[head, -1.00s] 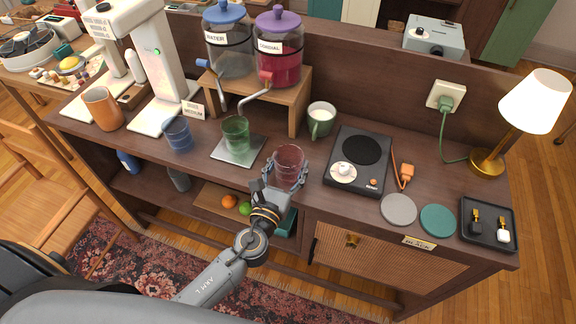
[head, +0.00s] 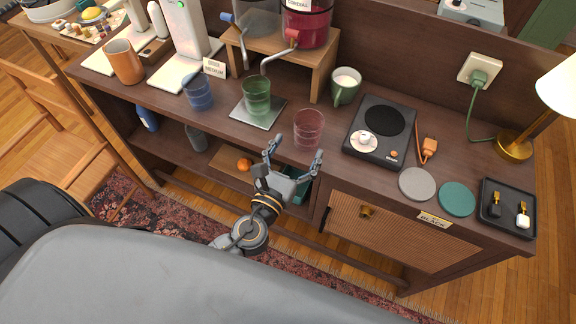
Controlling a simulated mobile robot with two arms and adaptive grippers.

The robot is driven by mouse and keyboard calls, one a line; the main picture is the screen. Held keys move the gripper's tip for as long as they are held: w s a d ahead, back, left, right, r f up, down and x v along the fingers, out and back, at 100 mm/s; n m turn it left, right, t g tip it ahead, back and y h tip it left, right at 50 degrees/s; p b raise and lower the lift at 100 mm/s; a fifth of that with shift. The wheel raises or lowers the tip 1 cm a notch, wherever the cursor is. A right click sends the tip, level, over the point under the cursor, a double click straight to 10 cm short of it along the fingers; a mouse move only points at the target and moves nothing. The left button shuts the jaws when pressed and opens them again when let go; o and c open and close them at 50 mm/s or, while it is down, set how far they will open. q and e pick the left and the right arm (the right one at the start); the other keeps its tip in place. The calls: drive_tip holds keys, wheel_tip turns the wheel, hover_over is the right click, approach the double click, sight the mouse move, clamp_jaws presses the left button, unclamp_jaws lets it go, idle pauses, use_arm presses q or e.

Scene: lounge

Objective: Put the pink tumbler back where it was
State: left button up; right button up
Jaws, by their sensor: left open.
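The pink tumbler (head: 308,130) stands upright on the sideboard top, near its front edge, to the right of the metal plate. It is see-through and looks empty. My left gripper (head: 293,157) is open just in front of the tumbler, its fingers spread and apart from it. A green tumbler (head: 257,96) stands on the square metal plate (head: 243,118). A blue tumbler (head: 198,93) stands farther left. My right gripper does not show.
A green mug (head: 345,87) stands behind the pink tumbler. Grey (head: 417,184) and teal (head: 456,199) coasters and a black tray (head: 508,226) lie farther right. Dispenser taps overhang the plate.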

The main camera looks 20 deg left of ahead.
use_arm(q)
drive_tip(key=shift+s+a+b, duration=0.1)
drive_tip(key=shift+s+b, duration=0.6)
drive_tip(key=shift+s, duration=2.25)
drive_tip(key=s+a+f+n+g, duration=0.25)
drive_tip(key=f+n, duration=0.25)
drive_tip(key=f, duration=0.6)
drive_tip(key=s+a+f+n+g+y, duration=0.1)
drive_tip(key=s+f+n+g, duration=0.2)
drive_tip(key=f, duration=0.8)
drive_tip(key=s+a+f+n+g, duration=0.1)
drive_tip(key=a+f+n+g, duration=0.15)
drive_tip(key=f+n, duration=0.6)
drive_tip(key=s+a+f+n+g, duration=0.2)
drive_tip(key=s+f+n+g, duration=0.7)
drive_tip(key=s+f+n, duration=0.8)
drive_tip(key=s+f, duration=0.5)
drive_tip(key=s, duration=0.2)
drive_tip(key=shift+s+n, duration=0.35)
drive_tip(key=shift+a+f, duration=0.1)
